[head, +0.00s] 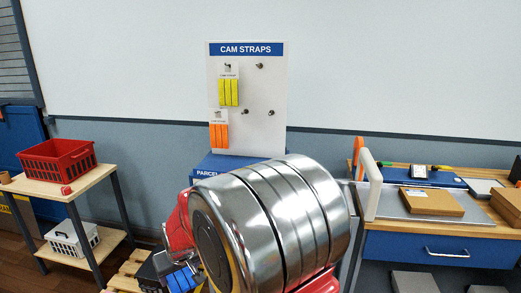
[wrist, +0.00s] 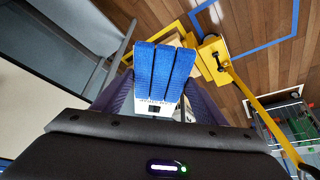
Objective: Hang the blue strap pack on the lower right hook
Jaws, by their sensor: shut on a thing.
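The blue strap pack (wrist: 161,70) has several blue straps and a white card at its near end. My gripper (wrist: 156,105) is shut on it, with a dark finger at each side of the card. In the head view the pack (head: 181,280) shows low, partly hidden by my arm, well below and in front of the white board (head: 276,88). The lower right hook (head: 271,112) is bare. A yellow pack (head: 228,93) hangs at the upper left and an orange pack (head: 219,134) at the lower left.
Bare hooks also show at the upper right (head: 259,66) and lower middle (head: 245,112). A blue parcel unit (head: 212,165) stands below the board. A shelf with a red crate (head: 58,160) is left; a workbench (head: 430,240) is right.

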